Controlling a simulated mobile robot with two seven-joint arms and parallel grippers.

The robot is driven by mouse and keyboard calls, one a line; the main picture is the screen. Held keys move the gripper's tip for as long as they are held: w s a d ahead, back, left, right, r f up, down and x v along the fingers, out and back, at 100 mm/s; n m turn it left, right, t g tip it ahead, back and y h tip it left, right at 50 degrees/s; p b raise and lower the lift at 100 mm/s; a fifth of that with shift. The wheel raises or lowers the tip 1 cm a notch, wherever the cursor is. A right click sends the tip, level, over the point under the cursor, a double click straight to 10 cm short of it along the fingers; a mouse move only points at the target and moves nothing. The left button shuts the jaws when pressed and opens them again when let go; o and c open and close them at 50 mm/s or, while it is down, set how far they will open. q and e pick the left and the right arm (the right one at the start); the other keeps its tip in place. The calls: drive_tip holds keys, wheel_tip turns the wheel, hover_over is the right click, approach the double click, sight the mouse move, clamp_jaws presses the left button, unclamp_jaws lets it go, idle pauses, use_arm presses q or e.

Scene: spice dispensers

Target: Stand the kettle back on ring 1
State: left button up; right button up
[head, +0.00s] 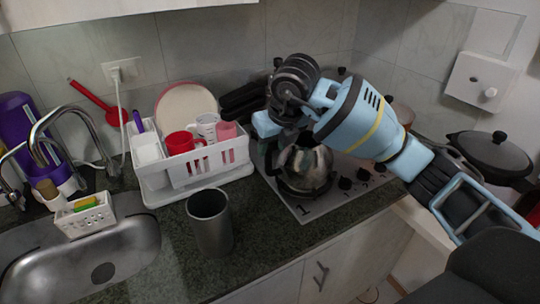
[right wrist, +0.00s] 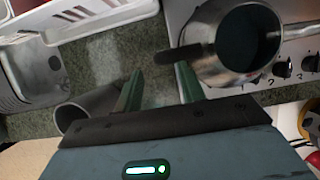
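The metal kettle (head: 306,168) is at the front left burner of the hob, beside the printed "1" (head: 306,210). Dark grate parts of ring 1 (head: 292,189) show under it; I cannot tell if it sits squarely. In the right wrist view the kettle (right wrist: 212,65) shows its dark round top, a dark handle (right wrist: 172,54) pointing left and a spout pointing right. My right gripper (head: 270,125) is above and left of the kettle, partly hidden by its own wrist. My left gripper is out of view.
A grey cylindrical container (head: 210,225) stands on the counter, left of the hob (head: 335,195). A white dish rack (head: 215,172) with cups is behind it. The sink (head: 105,255) is at left. A black lidded pan (head: 490,155) is at right. Bare counter lies between container and hob.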

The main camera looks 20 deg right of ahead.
drive_tip(key=v, duration=0.5)
drive_tip(key=shift+s+r, duration=0.1)
drive_tip(key=shift+r, duration=0.1)
drive_tip(key=shift+f, duration=0.1)
